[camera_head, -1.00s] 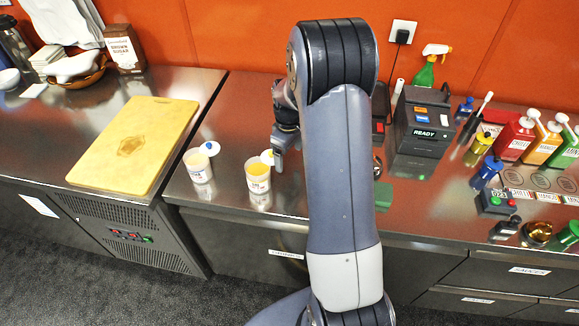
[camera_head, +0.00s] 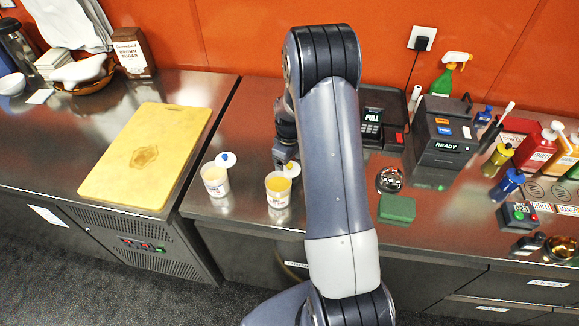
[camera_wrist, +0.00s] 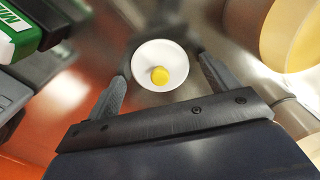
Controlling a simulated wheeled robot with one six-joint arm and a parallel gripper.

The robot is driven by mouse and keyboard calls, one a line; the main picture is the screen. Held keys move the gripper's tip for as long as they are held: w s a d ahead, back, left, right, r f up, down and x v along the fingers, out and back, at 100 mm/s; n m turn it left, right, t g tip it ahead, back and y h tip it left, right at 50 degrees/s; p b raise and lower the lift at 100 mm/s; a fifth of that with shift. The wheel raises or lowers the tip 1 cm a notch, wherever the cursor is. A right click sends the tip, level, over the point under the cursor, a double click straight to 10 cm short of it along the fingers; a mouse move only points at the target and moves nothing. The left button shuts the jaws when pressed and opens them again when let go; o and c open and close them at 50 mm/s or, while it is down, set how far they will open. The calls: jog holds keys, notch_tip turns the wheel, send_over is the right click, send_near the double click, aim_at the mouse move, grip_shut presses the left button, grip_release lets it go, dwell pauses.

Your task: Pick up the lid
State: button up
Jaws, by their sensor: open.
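A small round white lid with a yellow knob (camera_wrist: 174,55) lies between the fingers of my gripper (camera_wrist: 162,74) in the wrist view. The fingers are open, one on each side of the lid, and nothing is held. I cannot tell how far above the lid they are. In the head view this lid (camera_head: 292,170) shows beside a cup with yellow contents (camera_head: 278,196), and my gripper (camera_head: 285,160) is close behind it, partly hidden by my arm. A second white lid with a blue knob (camera_head: 226,160) is beside a cup with pale contents (camera_head: 215,184).
A yellow cutting board (camera_head: 145,155) lies on the left counter. Right of my arm are a card terminal (camera_head: 372,120), a green block (camera_head: 397,208), a box marked READY (camera_head: 440,140) and several sauce bottles. The cups stand near the counter's front edge.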

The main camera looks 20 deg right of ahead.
jog(key=shift+c, duration=0.2)
jog(key=c, duration=1)
